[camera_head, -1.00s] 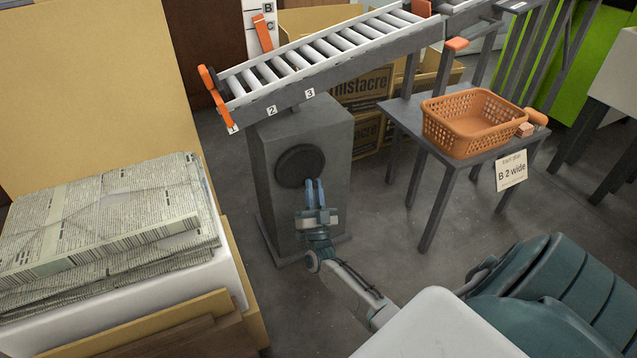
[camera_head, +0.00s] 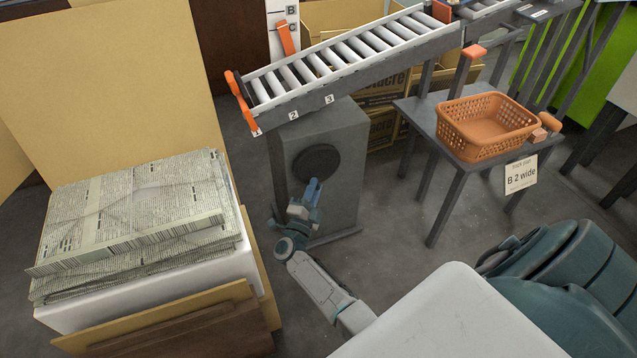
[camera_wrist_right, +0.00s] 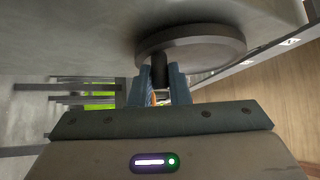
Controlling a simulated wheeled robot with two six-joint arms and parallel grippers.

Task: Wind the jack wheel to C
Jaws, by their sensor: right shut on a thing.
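The jack wheel is a dark round disc (camera_head: 317,160) on the front of a grey box-shaped jack (camera_head: 345,150) under the conveyor. In the right wrist view the wheel (camera_wrist_right: 200,42) fills the top middle, with a dark handle peg (camera_wrist_right: 159,70) standing out from it. My right gripper (camera_head: 314,186) is at the wheel's lower edge; its blue fingers are shut on the peg in the wrist view (camera_wrist_right: 160,88). A white scale board (camera_head: 292,12) with letters B and C stands behind the conveyor. An orange pointer (camera_head: 286,38) lies beside and below C. My left gripper is out of view.
The sloped roller conveyor (camera_head: 340,80) runs above the jack. An orange basket (camera_head: 487,130) sits on a grey table (camera_head: 425,115) at right, with a "B 2 wide" card (camera_head: 521,175). Newspapers (camera_head: 130,215) are stacked at left. Floor between jack and table is clear.

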